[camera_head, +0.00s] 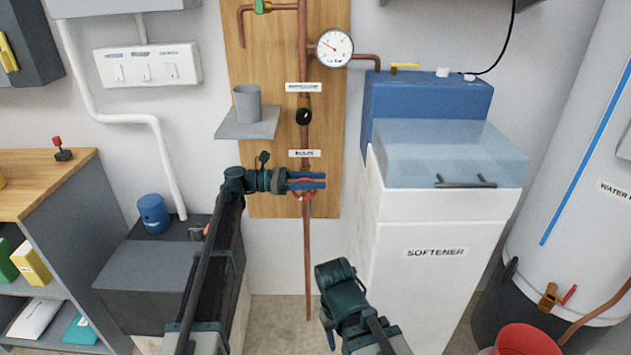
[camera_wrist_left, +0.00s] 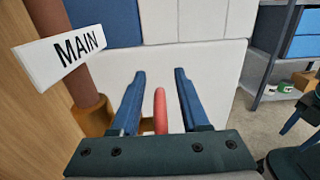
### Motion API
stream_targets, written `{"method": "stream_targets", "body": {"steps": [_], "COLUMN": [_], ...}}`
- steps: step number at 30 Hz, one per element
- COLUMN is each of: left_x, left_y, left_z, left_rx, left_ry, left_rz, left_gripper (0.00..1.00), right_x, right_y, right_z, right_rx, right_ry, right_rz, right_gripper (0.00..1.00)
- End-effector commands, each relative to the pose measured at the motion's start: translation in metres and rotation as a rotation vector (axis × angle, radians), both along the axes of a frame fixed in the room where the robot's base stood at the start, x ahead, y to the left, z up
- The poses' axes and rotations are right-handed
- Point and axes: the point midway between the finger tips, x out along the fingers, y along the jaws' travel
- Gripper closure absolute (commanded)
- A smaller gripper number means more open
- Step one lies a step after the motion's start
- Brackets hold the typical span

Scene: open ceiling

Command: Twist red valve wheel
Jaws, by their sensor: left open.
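The red valve wheel (camera_head: 308,194) is on the copper pipe on the wooden board, below a small label. My left gripper (camera_head: 322,181) is at the wheel, pointing right, its two blue fingers apart. In the left wrist view, the wheel (camera_wrist_left: 160,112) shows edge-on as a red bar between the open fingers (camera_wrist_left: 160,74), with gaps visible on both sides. The gripper body hides its lower part. My right arm is low in the middle of the head view; its gripper (camera_head: 331,339) shows only a small blue part.
A white "MAIN" label (camera_wrist_left: 60,52) is close to the left gripper. The softener (camera_head: 435,285) stands to the right of the pipe. A shelf (camera_head: 248,125) with a grey cup (camera_head: 247,103) is above the left gripper. A black valve knob (camera_head: 303,116) is higher on the pipe.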

Motion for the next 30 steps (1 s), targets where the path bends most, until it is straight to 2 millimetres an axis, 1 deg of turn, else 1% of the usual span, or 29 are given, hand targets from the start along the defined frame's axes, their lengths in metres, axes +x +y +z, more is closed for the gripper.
{"method": "stream_targets", "body": {"steps": [7, 8, 9, 11, 15, 25, 30], "left_x": [0.000, 0.000, 0.000, 0.000, 0.000, 0.000, 0.000], "left_y": [-0.001, -0.001, -0.001, -0.001, -0.001, -0.001, 0.001], "left_z": [0.000, 0.000, 0.000, 0.000, 0.000, -0.001, -0.003], "left_rx": [0.000, 0.000, 0.000, 0.000, 0.000, -0.003, -0.045], "left_ry": [0.000, 0.000, 0.000, 0.000, 0.000, 0.000, 0.000], "left_rz": [0.000, 0.000, 0.000, 0.000, 0.000, 0.000, 0.000], "left_gripper": [0.55, 0.57, 0.64, 0.75, 1.00, 1.00, 1.00], "right_x": [0.000, 0.000, 0.000, 0.000, 0.000, 0.000, 0.000], "right_y": [0.000, 0.000, 0.000, 0.000, 0.000, 0.000, 0.000], "right_z": [0.000, 0.000, 0.000, 0.000, 0.000, -0.001, -0.013], "right_rx": [0.000, 0.000, 0.000, 0.000, 0.000, 0.000, -0.002], "right_ry": [0.000, 0.000, 0.000, 0.000, 0.000, 0.000, -0.001], "right_rz": [0.000, 0.000, 0.000, 0.000, 0.000, 0.000, 0.000], "right_gripper": [0.50, 0.50, 0.50, 0.50, 0.50, 0.50, 0.50]}}
